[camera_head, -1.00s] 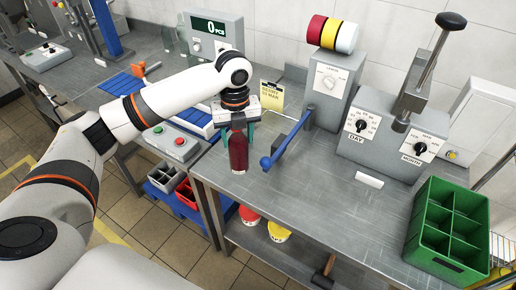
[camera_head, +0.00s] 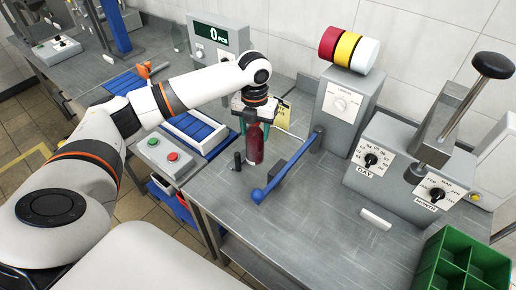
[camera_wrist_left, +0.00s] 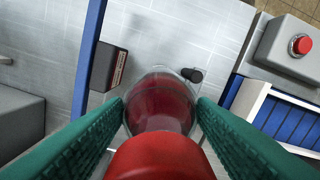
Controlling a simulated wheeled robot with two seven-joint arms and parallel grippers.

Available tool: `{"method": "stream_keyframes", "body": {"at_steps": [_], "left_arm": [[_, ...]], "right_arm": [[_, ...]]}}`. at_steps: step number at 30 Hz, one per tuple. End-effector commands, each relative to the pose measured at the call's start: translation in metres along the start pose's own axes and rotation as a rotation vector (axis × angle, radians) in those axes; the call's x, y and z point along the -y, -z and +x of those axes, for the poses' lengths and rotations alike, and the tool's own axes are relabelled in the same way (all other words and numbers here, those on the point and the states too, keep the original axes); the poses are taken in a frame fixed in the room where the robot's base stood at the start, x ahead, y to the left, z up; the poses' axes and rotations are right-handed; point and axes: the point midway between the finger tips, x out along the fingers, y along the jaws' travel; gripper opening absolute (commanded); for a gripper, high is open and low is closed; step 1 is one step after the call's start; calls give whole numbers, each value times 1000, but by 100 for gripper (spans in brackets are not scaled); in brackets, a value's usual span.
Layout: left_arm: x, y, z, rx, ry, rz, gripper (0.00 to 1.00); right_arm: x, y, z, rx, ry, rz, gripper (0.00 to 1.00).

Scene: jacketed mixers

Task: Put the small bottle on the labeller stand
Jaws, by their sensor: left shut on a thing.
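The small bottle (camera_head: 254,146) is dark red and upright in the head view. My left gripper (camera_head: 254,119) is shut on its upper part from above, with green fingers on both sides. In the left wrist view the bottle (camera_wrist_left: 160,112) points away from the camera, its red cap nearest, between the green fingers. The bottle is beside a black peg (camera_head: 238,161) and a small grey block (camera_head: 278,170). I cannot tell whether its base touches the surface.
A date coder (camera_head: 405,170) with DAY and MONTH dials and a long handle stands right of the labeller. A green crate (camera_head: 462,262) is at the lower right. A button box (camera_head: 166,153) and a counter (camera_head: 216,42) are at left. The table front is mostly clear.

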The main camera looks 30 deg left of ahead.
Motion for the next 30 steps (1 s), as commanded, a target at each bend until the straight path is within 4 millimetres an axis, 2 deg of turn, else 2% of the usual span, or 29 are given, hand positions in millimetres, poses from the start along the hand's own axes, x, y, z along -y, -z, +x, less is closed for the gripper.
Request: {"method": "stream_keyframes", "body": {"at_steps": [3, 7, 11, 15, 19, 27, 28, 30], "left_arm": [[0, 0, 16, 0, -1, 0, 0], [0, 1, 26, -2, -1, -1, 0], [-1, 0, 43, 0, -2, -1, 0], [0, 0, 59, -2, -1, -1, 0], [0, 1, 62, -4, -1, 0, 0], [0, 1, 65, -3, -2, 0, 0], [0, 0, 65, -2, -1, 0, 56], [0, 0, 65, -2, 0, 0, 68]], "right_arm": [[-4, 21, -8, -31, -6, 1, 56], [-6, 30, -10, -46, -7, 1, 56], [-5, 24, -15, -39, -6, 1, 56], [-2, 8, -17, -15, -3, 1, 56], [-1, 3, -16, -6, -2, 1, 56], [-2, 10, -16, -16, -3, 2, 56], [-2, 11, -16, -17, -3, 1, 56], [-2, 13, -16, -20, -3, 2, 56]]}}
